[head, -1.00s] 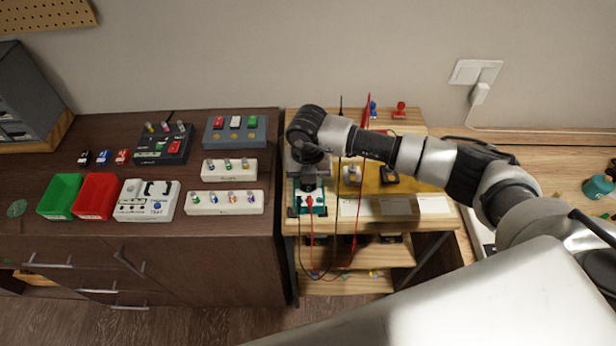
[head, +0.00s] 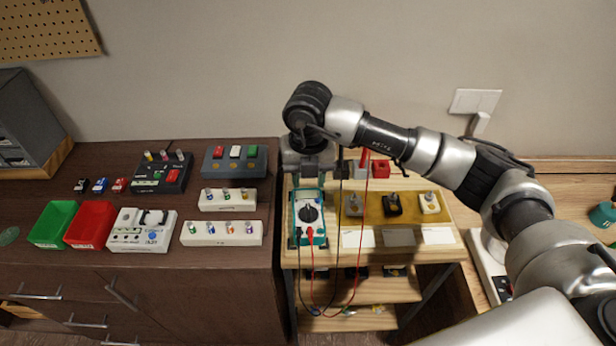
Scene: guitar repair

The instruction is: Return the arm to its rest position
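My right arm (head: 450,155) reaches in from the right over the wooden shelf. It bends down at the wrist (head: 307,105). My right gripper (head: 308,170) hangs behind the far end of the teal multimeter (head: 308,217), near the back of the shelf top. Its fingertips are small and dark here, so I cannot tell whether they are open or shut. The multimeter lies on the shelf top with its black dial uncovered and red and black leads attached. My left gripper is not in view.
The dark cabinet (head: 225,258) at left holds a green bin (head: 52,222), a red bin (head: 90,224) and switch boxes. A wall lies close behind.

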